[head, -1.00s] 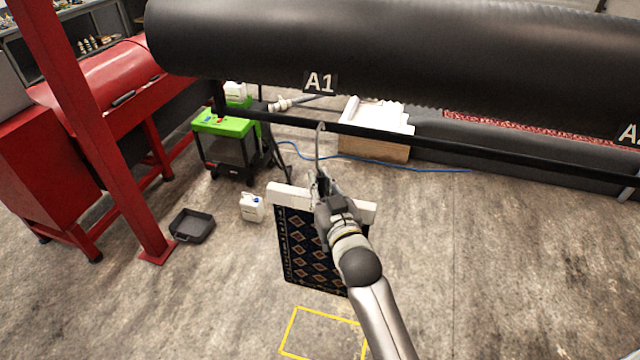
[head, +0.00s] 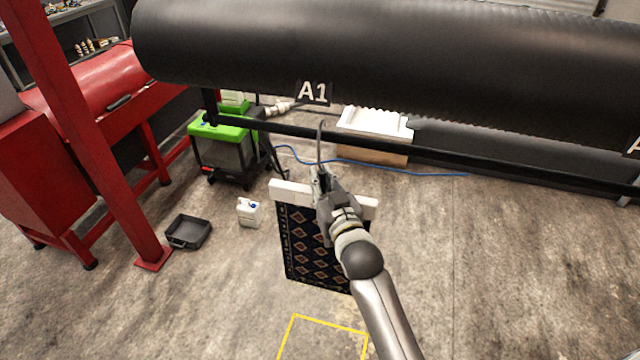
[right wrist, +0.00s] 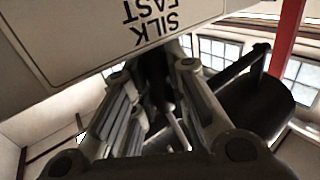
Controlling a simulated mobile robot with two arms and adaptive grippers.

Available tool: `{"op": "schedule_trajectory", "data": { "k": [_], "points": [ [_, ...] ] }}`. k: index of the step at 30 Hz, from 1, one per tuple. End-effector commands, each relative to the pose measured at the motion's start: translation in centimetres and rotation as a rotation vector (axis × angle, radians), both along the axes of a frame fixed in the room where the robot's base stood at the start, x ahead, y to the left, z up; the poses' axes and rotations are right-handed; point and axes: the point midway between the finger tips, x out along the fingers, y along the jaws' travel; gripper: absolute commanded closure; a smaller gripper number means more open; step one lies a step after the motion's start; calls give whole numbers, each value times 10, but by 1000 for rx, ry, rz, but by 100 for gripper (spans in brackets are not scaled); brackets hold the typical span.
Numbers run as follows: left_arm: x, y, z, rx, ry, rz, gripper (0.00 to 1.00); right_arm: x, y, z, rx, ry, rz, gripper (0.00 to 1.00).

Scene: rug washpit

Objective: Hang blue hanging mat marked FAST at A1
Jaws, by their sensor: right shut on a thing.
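The dark blue mat (head: 301,245) with a diamond pattern hangs below a white header bar (head: 289,193). A thin grey hook (head: 320,148) rises from the bar. My right gripper (head: 323,188) is shut on the hanging mat at the middle of its bar. In the right wrist view a pale header panel (right wrist: 70,35) reads SILK FAST upside down. The A1 sign (head: 314,92) is above the black rail (head: 268,125). The hook's tip overlaps the rail in the picture, just below the sign; I cannot tell whether they touch. My left gripper is not in view.
A large black roll (head: 380,50) runs above the rail. A red post (head: 95,130) stands at left, near a green-topped cart (head: 222,145), a white jug (head: 248,212) and a black tray (head: 189,231). A yellow floor outline (head: 325,320) lies below the mat on open floor.

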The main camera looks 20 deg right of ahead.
Motion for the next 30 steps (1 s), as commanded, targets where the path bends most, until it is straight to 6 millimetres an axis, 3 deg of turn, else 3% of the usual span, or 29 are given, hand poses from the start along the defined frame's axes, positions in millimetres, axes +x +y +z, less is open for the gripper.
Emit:
{"op": "schedule_trajectory", "data": {
  "k": [30],
  "points": [
    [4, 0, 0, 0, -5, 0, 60, 35, -23, 3, 1, -6, 1, 100]
  ]
}}
